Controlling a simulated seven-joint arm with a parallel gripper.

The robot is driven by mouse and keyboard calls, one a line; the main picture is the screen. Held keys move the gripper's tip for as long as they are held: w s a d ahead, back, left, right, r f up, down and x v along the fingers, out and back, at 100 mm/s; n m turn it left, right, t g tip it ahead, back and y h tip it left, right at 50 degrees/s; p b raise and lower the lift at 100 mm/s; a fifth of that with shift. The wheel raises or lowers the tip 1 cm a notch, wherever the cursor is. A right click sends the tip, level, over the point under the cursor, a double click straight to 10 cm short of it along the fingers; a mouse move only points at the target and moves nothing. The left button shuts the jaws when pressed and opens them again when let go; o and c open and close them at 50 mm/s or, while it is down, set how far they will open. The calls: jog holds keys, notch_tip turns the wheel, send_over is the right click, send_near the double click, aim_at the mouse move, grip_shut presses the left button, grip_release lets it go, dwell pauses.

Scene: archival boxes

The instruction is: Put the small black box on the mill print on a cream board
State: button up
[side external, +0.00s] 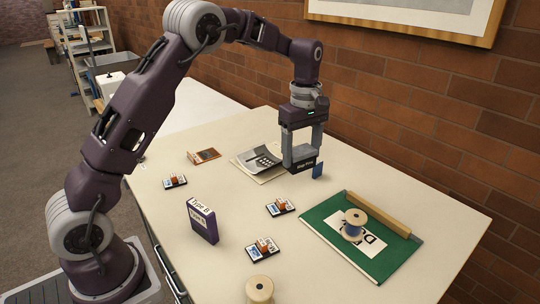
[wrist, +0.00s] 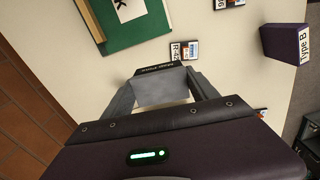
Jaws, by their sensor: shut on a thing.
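The small black box (side external: 304,167) has white lettering on its front edge. My gripper (side external: 302,156) is shut on it, with a finger at each end. In the wrist view the box (wrist: 160,68) shows between the fingertips (wrist: 160,85). A grey and black print (side external: 259,160) on a cream board (side external: 270,178) lies flat just left of my gripper. The box is close to the board's right side. I cannot tell whether the box touches the table or hangs slightly above it. The print does not show in the wrist view.
A purple box (side external: 203,222), small labelled blocks (side external: 280,207) and a wooden spool (side external: 259,289) stand nearer.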

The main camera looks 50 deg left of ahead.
jog(key=a+n, duration=0.1)
jog(key=a, duration=1.5)
send_over(261, 171)
notch_tip(261, 171, down, 10)
jog(key=shift+f, duration=0.1)
jog(key=shift+f, duration=0.1)
jog(key=o, duration=1.4)
jog(key=shift+c, duration=0.2)
